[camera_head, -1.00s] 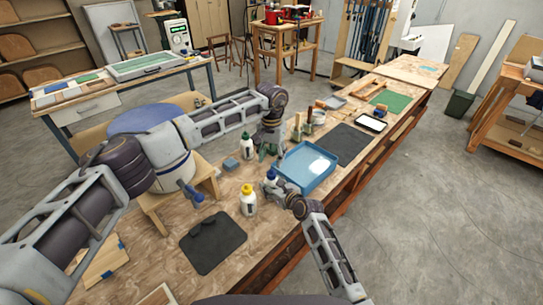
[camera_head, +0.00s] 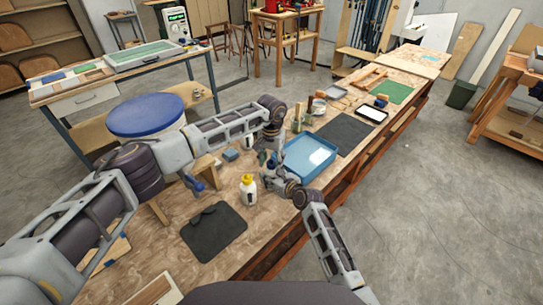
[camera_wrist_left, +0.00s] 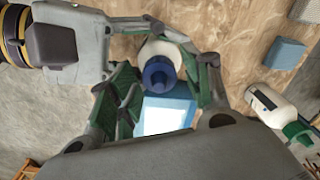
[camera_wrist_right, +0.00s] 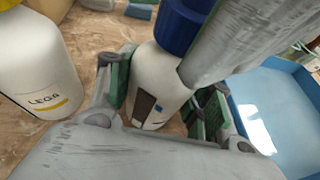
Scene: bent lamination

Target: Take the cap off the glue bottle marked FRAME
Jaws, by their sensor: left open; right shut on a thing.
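A white glue bottle with a blue cap (camera_wrist_right: 155,85) stands between the fingers of my right gripper (camera_wrist_right: 160,102), which is shut on its body. A dark mark shows on its side, but no name is readable. The blue cap (camera_wrist_left: 158,73) is on the bottle. My left gripper (camera_wrist_left: 165,82) is open above it, with a finger on either side of the cap; I cannot tell whether they touch it. In the head view the bottle's blue cap (camera_head: 270,164) is partly hidden between both grippers. A yellow-capped bottle marked LEGS (camera_wrist_right: 38,70) stands beside it.
A green-capped bottle (camera_wrist_left: 272,104) stands nearby, close to a blue block (camera_wrist_left: 286,53). A blue tray (camera_head: 318,170) lies right beside the grippers. A dark mat (camera_head: 214,232) lies on the bench in front, with bare wood around it.

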